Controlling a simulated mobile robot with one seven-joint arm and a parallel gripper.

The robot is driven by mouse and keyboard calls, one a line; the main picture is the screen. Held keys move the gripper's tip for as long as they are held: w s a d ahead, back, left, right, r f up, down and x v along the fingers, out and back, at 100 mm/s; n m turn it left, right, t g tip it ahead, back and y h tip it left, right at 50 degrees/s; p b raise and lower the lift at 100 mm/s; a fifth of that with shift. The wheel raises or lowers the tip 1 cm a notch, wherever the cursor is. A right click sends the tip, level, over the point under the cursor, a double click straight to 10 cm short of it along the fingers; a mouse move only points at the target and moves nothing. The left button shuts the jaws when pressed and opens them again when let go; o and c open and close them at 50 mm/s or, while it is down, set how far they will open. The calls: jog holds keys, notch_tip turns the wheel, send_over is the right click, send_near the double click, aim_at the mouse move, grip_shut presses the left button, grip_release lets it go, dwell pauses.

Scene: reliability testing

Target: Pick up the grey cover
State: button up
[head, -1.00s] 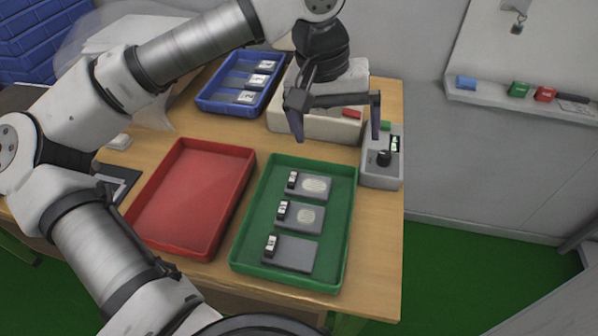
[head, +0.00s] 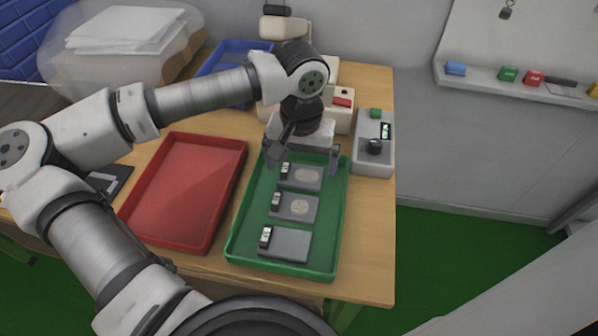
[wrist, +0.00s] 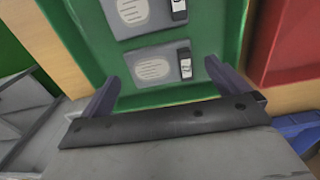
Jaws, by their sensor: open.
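Several grey rectangular pieces lie in a column in the green tray (head: 337,232), each with a small black-and-white labelled block at its left end. The far grey cover (head: 313,184) and the middle grey cover (head: 279,211) have pale oval patches. The near grey cover (head: 288,244) is plain. My gripper (head: 303,163) is open and empty over the far end of the tray, pointing down near the far cover. In the wrist view, the far cover (wrist: 173,52) lies just ahead of the open fingers, with the middle cover (wrist: 112,14) beyond. The near cover is outside that view.
An empty red tray (head: 187,190) stands left of the green tray. A grey device with a black knob (head: 375,147) stands at right. A blue bin (head: 212,68) and a cream box (head: 343,122) are behind. The table's right edge is close to the green tray.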

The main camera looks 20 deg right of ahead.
aim_at(301, 175)
jog(key=shift+f, duration=1.25)
jog(key=c, duration=0.9)
jog(key=shift+r, duration=0.1)
